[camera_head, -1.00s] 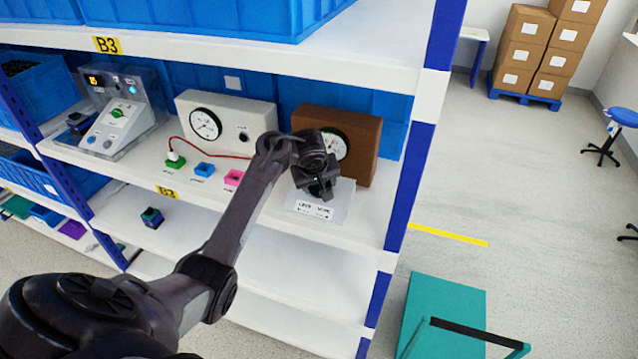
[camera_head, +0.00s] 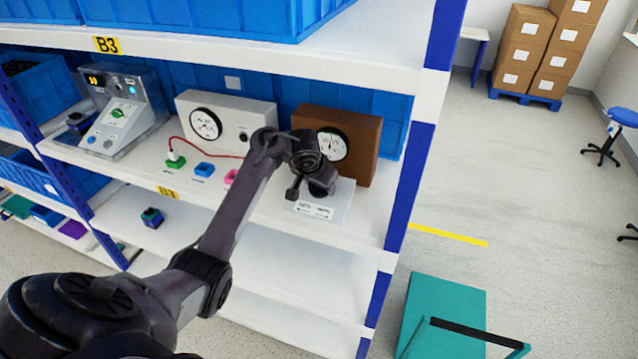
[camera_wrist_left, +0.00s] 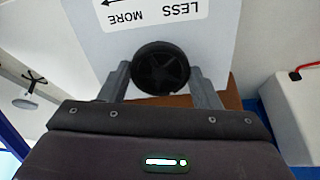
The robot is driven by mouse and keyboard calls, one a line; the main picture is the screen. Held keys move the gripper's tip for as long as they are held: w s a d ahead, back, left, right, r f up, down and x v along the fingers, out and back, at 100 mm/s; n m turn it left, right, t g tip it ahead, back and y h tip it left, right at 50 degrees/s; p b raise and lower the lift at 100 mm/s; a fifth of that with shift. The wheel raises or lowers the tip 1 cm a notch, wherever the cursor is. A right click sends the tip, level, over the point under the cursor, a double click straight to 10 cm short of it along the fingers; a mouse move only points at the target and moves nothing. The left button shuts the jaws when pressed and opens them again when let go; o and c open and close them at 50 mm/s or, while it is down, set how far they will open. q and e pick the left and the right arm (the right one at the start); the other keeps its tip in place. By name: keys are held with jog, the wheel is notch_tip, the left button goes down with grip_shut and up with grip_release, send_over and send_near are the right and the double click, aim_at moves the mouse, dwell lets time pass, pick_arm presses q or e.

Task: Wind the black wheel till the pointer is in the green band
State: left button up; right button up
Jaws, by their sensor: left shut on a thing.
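The black wheel (camera_wrist_left: 160,68) is a round knob with a star-shaped relief, seen in the left wrist view on a light panel marked LESS and MORE. My left gripper (camera_wrist_left: 159,72) is shut on it, with one finger at each side of its rim. In the head view my left gripper (camera_head: 320,186) is over the white plate (camera_head: 318,212) in front of the brown box (camera_head: 365,150). The round gauge (camera_head: 333,145) on that box is partly hidden by my wrist. Its pointer and green band are too small to read surely. My right gripper is not in view.
A white box (camera_head: 258,112) with another gauge (camera_head: 205,123) stands to the left, with a red cable (camera_head: 215,155) and small coloured blocks before it. A grey console (camera_head: 118,110) is farther left. A blue shelf post (camera_head: 408,190) stands close on the right; an upper shelf is above.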

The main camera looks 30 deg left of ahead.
pick_arm(q)
jog(key=m, duration=0.5)
jog(key=shift+a+m, duration=0.1)
jog(key=shift+m, duration=0.2)
jog(key=shift+m+h, duration=0.3)
jog(key=shift+m, duration=1.5)
jog(key=o, duration=1)
